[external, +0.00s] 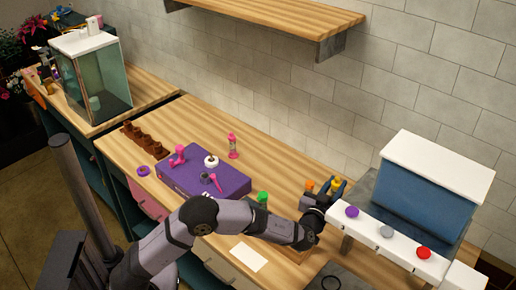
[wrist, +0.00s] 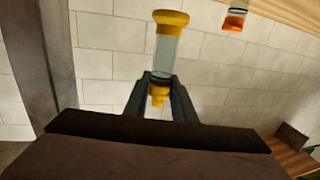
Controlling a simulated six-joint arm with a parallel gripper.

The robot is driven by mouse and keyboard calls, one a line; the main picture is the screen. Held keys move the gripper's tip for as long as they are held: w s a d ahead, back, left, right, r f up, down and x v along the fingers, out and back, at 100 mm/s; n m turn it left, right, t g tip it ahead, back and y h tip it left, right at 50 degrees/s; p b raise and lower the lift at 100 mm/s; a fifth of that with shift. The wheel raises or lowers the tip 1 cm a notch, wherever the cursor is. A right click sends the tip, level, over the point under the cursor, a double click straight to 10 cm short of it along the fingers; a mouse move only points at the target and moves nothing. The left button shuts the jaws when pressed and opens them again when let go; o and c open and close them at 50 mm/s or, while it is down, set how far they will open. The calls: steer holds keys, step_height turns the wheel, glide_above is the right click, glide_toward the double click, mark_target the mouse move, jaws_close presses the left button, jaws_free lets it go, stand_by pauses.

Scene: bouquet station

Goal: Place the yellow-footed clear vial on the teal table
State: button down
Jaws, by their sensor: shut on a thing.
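My gripper (external: 334,188) is shut on the clear vial at the right end of the wooden counter, in front of the wall. In the wrist view my gripper (wrist: 160,90) has its two fingers around the lower yellow end of the clear vial (wrist: 164,48). A wider yellow end shows at the top of that picture, and the clear body between looks empty. In the external view only a small yellow part of the vial (external: 333,181) shows between the dark fingers. I cannot pick out a teal table top; teal shows on the cabinet sides under the counters (external: 118,198).
An orange-capped vial (external: 309,186) stands close left of my gripper; a green one (external: 262,198) is farther left. A purple box (external: 205,178) bears pink items. A white ledge (external: 385,232) with coloured discs and a blue, white-topped box (external: 425,190) stand right. A shelf (external: 285,15) hangs above.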

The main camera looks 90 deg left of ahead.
steer(key=shift+f+p, duration=0.7)
steer(key=shift+f, duration=4.45)
steer(key=shift+f, duration=0.15)
steer(key=c, duration=1.5)
jaws_free()
steer(key=shift+f, duration=0.1)
steer(key=shift+r, duration=0.3)
steer(key=shift+s+d+f, duration=0.1)
steer(key=shift+s+d, duration=0.1)
steer(key=shift+d, duration=0.15)
steer(key=b+v, duration=0.2)
steer(key=v, duration=0.9)
steer(key=shift+d+b, duration=0.1)
steer(key=shift+b, duration=0.3)
